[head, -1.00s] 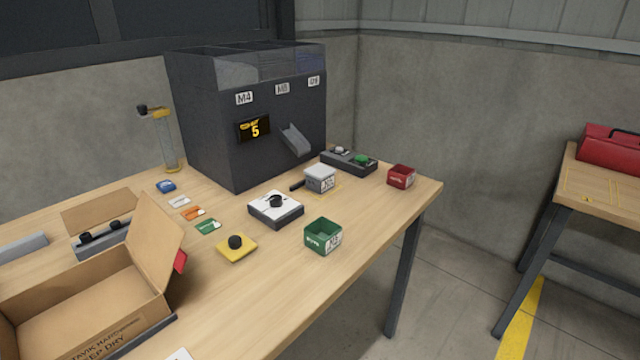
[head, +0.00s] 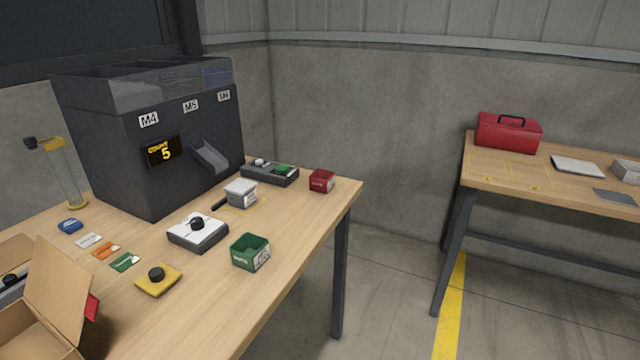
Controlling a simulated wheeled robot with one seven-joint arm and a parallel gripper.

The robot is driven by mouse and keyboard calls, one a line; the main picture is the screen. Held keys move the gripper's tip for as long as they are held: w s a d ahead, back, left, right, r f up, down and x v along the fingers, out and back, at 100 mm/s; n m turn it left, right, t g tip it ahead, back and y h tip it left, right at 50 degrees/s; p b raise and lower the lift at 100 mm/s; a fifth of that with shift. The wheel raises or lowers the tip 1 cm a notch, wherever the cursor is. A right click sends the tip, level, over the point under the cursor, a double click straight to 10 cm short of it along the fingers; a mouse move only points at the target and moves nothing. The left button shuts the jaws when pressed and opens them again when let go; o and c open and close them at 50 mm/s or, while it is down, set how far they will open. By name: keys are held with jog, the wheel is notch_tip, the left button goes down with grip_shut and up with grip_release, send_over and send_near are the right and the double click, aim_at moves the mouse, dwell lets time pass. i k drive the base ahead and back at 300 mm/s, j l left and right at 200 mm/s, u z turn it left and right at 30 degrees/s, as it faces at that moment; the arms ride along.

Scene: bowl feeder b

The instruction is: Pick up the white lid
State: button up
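I cannot tell for certain which thing is the white lid. A white-topped square piece with a black knob (head: 198,226) sits on the wooden table, with a dark grey lower part; it may be a dial unit instead. A flat yellow square with a black knob (head: 158,284) lies closer to me and looks like a lid. A flat white panel (head: 577,166) lies on the table at the far right. My gripper is not in view.
A dark feeder (head: 110,165) stands at the back left. A green bin (head: 250,252), a red bin (head: 321,181) and a grey-white bin (head: 240,194) stand on the table (head: 235,318). An open cardboard box (head: 58,285) is at the left. Floor between the tables is clear.

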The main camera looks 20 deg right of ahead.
aim_at(241, 187)
jog(key=u, duration=0.25)
jog(key=i+l+u, duration=0.15)
jog(key=l+u, duration=0.2)
jog(key=i+l+u, duration=0.1)
jog(key=l+u, duration=0.3)
jog(key=i+l, duration=0.1)
jog(key=l, duration=0.35)
jog(key=i+l+u, duration=0.15)
jog(key=l, duration=0.8)
jog(key=i, duration=0.55)
jog(key=j+u, duration=0.05)
